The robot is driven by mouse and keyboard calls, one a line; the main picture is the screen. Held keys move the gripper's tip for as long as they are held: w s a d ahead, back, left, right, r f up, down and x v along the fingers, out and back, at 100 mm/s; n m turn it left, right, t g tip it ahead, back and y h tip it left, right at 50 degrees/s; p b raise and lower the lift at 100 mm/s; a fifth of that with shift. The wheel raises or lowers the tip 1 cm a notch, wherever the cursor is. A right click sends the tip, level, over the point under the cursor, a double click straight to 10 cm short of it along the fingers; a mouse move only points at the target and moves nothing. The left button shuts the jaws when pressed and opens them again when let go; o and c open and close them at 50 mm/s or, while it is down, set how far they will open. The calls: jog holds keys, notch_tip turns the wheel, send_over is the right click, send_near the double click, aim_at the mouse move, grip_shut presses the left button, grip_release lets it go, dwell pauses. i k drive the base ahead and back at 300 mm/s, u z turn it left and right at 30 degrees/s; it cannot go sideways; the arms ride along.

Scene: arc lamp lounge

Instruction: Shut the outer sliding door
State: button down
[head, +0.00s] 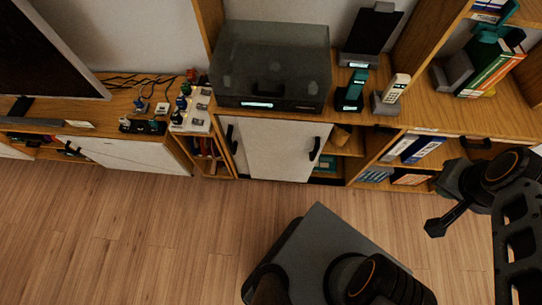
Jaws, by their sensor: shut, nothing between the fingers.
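The low cabinet under the dark glass-topped player has pale sliding doors. The outer sliding door (278,152) is a white panel in the middle of the cabinet front, with an upright black handle (315,148) near its right edge. A second black handle (231,140) shows at its left, apparently on the panel behind, which is mostly hidden. To the right of the outer door the cabinet stands open, showing a shelf with a brown object (341,135) and a teal box (326,164). My gripper (434,228) is shut and empty, right of the door and apart from it.
The player (270,65), phones and a dark stand top the cabinet. Open shelves with binders (415,150) are at the right, behind my arm.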

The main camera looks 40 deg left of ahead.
aim_at(283, 150)
jog(key=u, duration=0.05)
jog(key=i, duration=0.45)
jog(key=u, duration=1.95)
jog(key=k, duration=0.3)
jog(key=u, duration=2.15)
